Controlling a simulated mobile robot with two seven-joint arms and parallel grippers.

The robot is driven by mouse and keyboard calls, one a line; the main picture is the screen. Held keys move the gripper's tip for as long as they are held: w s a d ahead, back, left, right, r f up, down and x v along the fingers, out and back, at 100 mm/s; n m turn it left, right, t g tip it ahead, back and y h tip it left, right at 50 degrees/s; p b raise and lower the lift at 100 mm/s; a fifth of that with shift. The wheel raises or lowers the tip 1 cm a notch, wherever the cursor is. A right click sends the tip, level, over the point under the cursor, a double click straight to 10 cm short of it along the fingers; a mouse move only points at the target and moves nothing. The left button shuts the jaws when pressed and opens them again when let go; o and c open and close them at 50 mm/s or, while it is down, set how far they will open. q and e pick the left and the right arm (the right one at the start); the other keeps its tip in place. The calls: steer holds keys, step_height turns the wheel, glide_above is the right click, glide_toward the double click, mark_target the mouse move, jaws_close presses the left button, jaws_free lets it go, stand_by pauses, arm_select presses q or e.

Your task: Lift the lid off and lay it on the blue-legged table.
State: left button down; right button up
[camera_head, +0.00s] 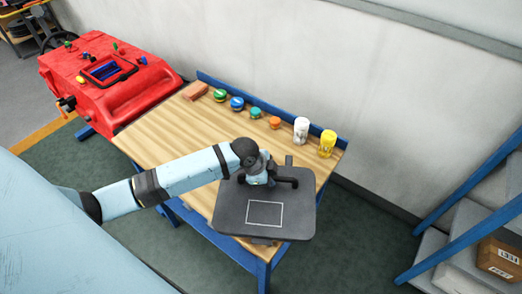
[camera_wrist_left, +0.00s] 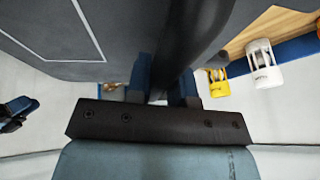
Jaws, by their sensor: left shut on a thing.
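The dark grey lid (camera_head: 240,217), with a white rectangle outlined on it, hangs over the front right part of the blue-legged table (camera_head: 160,140) and juts past its edge. My left gripper (camera_head: 270,178) is shut on the lid's dark handle at the lid's far side. In the left wrist view the fingers (camera_wrist_left: 163,85) close around the handle (camera_wrist_left: 188,40), and the lid (camera_wrist_left: 50,35) fills the upper left. The gap between lid and table top is hard to judge. The red scrubber (camera_head: 140,95) stands at the left with an open hatch. My right gripper is not in view.
The left and middle table top is clear. Blue-railed steps with a cardboard box (camera_head: 500,257) stand at the right.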

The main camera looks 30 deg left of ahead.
arm_select(q)
steer(key=w+a+r+m, duration=0.1)
steer(key=a+m, duration=0.1)
steer(key=w+a+r+m+g+h, duration=0.1)
steer(key=m, duration=0.1)
steer(key=w+a+r+m+g+p, duration=0.1)
steer(key=w+a, duration=0.1)
steer(key=shift+a+m, duration=0.3)
steer(key=shift+m, duration=0.1)
steer(key=shift+a+f+h, duration=0.1)
steer(key=shift+h, duration=0.2)
steer(key=shift+f+b, duration=0.35)
steer(key=shift+f, duration=0.1)
step_height(320, 180, down, 4)
steer(key=b, duration=0.2)
steer(key=shift+r+b, duration=0.25)
steer(key=shift+b, duration=0.15)
steer(key=shift+f+b, duration=0.4)
steer(key=shift+f, duration=0.2)
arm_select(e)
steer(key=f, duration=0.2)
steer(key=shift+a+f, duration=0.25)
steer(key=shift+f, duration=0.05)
arm_select(q)
steer(key=shift+f+b, duration=0.3)
steer(key=shift+f, duration=0.2)
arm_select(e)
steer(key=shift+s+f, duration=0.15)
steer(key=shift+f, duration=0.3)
